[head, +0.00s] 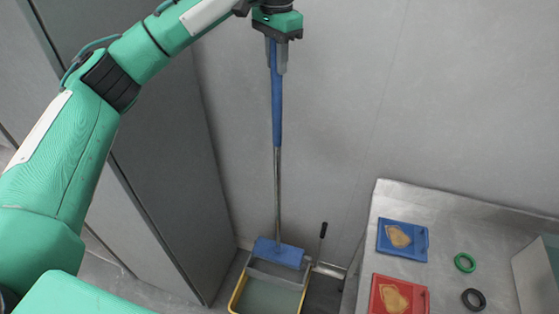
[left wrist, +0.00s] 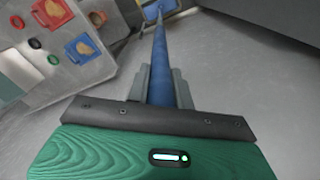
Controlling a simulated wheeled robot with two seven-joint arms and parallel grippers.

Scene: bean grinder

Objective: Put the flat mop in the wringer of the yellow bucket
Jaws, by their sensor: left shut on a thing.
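The flat mop (head: 278,150) stands nearly upright, with a blue grip, a silver shaft and a flat blue head (head: 278,252) at the bottom. My left gripper (head: 277,58) is shut on the blue upper handle. In the left wrist view the handle (left wrist: 160,62) runs away between the fingers to the blue head (left wrist: 160,9). The yellow bucket (head: 236,294) stands on the floor below and holds greyish liquid. The mop head is at the bucket's back edge, by the grey wringer (head: 275,274); I cannot tell whether it is inside. My right gripper is out of view.
A black-handled lever (head: 322,231) rises beside the bucket. A metal table (head: 450,225) at right carries a blue board (head: 418,248), a red board (head: 379,291), and a green ring (head: 465,262) and black ring (head: 473,299). A grey cabinet (head: 165,180) stands close at left.

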